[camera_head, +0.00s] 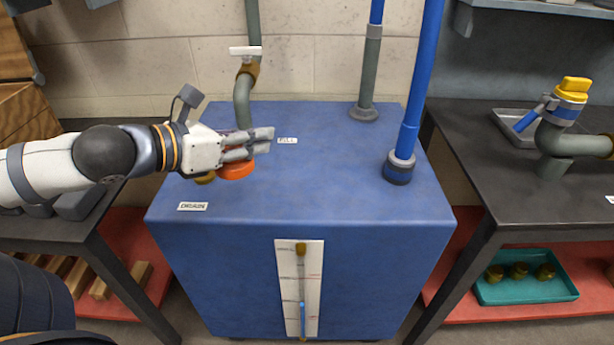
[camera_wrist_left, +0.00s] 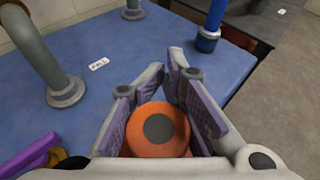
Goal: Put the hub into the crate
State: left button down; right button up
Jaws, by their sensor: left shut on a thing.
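My left gripper (camera_head: 258,142) is over the left part of the blue tank's top. It is shut on a round orange cap (camera_head: 237,171), which shows below the fingers. In the left wrist view the orange cap (camera_wrist_left: 158,130), with a dark round centre, sits between the purple-padded fingers. I cannot tell whether the cap rests on the tank or is held just above it. I see nothing that is clearly a hub. Wooden boxes (camera_head: 22,112) stand at the far left edge; whether one is the crate I cannot tell. My right gripper is not in view.
The blue tank (camera_head: 330,190) carries a grey-green pipe with a white-handled valve (camera_head: 245,52) and a blue pipe (camera_head: 410,125). A purple lever (camera_wrist_left: 28,155) is near the left fingers. A dark bench (camera_head: 500,190) is at right, above a teal tray (camera_head: 525,292).

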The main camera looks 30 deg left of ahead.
pick_arm(q)
jog(key=s+a, duration=0.1)
jog(key=a, duration=0.1)
jog(key=y+b, duration=0.1)
jog(key=b, duration=0.3)
send_over(301, 175)
jog(key=s, duration=0.1)
jog(key=shift+n, duration=0.4)
notch_tip(301, 175, down, 10)
jog(key=shift+s+a+r, duration=0.15)
jog(key=shift+r, duration=0.05)
jog(key=shift+w+f+b, duration=0.1)
jog(key=shift+w+b, duration=0.2)
jog(key=shift+b, duration=0.1)
jog(key=f+b, duration=0.2)
jog(key=f, duration=0.1)
jog(key=shift+w+f, duration=0.15)
jog(key=shift+w, duration=0.2)
jog(key=shift+r, duration=0.3)
jog(key=shift+f, duration=0.2)
jog(key=c, duration=1.5)
grip_release()
jog(key=shift+d, duration=0.2)
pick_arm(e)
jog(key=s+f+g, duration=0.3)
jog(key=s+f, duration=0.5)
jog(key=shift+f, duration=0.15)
